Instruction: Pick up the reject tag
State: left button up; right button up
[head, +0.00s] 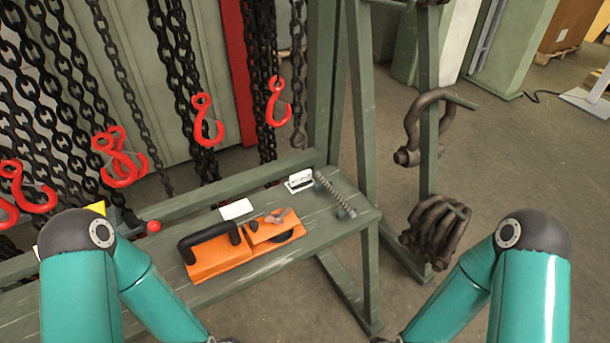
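No tag in the head view can be read as the reject tag. A blank-looking white card (237,209) lies on the green bench (205,294), behind the orange tool. A small white piece with a dark mark (299,181) is farther right on the bench. A yellow piece (97,207) shows at the left, partly hidden behind my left arm. My two teal arms come in at the lower left and lower right. Both grippers are outside the frame, below its bottom edge.
An orange tool with a black handle (208,240) lies on the bench, and a spring-like rod (335,193) lies near its right end. Chains with red hooks (206,121) hang behind. Dark shackles (436,228) hang on the rack's right post.

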aim_at(300, 180)
jog(key=z, duration=0.85)
jog(key=i, duration=0.15)
jog(key=u, duration=2.9)
jog(key=k, duration=1.55)
jog(key=z, duration=0.65)
jog(key=i, duration=1)
jog(key=u, duration=0.05)
